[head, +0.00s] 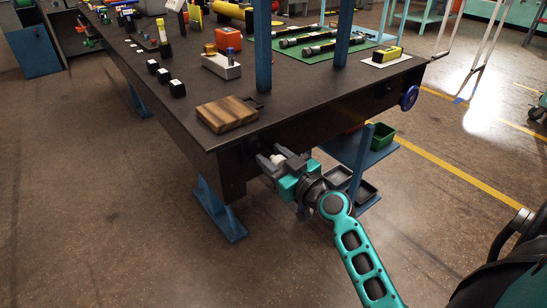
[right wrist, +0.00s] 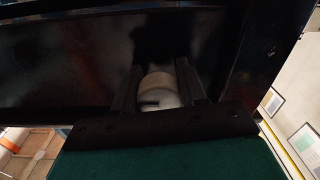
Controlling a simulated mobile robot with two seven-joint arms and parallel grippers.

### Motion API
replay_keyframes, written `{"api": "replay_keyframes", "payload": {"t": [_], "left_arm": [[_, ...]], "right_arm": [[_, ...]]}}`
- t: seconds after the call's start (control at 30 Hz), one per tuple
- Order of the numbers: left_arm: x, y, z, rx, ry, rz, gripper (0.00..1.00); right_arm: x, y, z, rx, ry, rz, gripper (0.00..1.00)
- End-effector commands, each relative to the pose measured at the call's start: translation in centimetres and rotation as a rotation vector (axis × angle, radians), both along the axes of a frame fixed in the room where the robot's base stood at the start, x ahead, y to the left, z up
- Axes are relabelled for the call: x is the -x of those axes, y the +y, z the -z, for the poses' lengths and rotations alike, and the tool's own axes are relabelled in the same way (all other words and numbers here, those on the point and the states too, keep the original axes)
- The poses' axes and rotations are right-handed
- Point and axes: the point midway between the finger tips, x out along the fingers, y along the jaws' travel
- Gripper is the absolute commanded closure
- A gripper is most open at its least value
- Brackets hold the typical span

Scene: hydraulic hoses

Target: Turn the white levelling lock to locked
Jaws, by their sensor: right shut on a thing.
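The white levelling lock (right wrist: 160,90) is a pale round knob on the dark front side of the workbench. In the right wrist view it sits between the two dark fingers of my right gripper (right wrist: 160,70). In the head view my right gripper (head: 265,161) reaches the bench's front apron from below right, shut on the knob. A pale bit of the lock (head: 277,158) shows beside the fingers. A dark mark shows on the knob's lower face, but I cannot tell its lock position. My left gripper is not in view.
The dark workbench (head: 200,137) has a wooden block (head: 227,113) near its front corner, just above my gripper. A blue handwheel (head: 409,98) is on the bench's right side. Blue legs and a lower shelf with trays stand near my arm. The floor in front is clear.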

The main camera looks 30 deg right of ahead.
Motion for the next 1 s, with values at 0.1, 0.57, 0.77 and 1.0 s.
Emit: {"api": "replay_keyframes", "payload": {"t": [0.1, 0.57, 0.77, 1.0], "left_arm": [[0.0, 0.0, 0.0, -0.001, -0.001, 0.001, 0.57], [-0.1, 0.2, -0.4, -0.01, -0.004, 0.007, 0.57], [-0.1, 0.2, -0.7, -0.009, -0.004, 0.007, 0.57], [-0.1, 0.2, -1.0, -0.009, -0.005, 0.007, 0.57]], "right_arm": [[0.0, 0.0, 0.0, -0.035, 0.003, -0.001, 0.89], [0.0, -0.1, -0.1, -0.391, 0.031, -0.001, 0.89], [0.0, -0.1, -0.1, -0.58, 0.045, -0.001, 0.89], [0.0, -0.2, -0.1, -0.81, 0.062, -0.001, 0.89]]}}
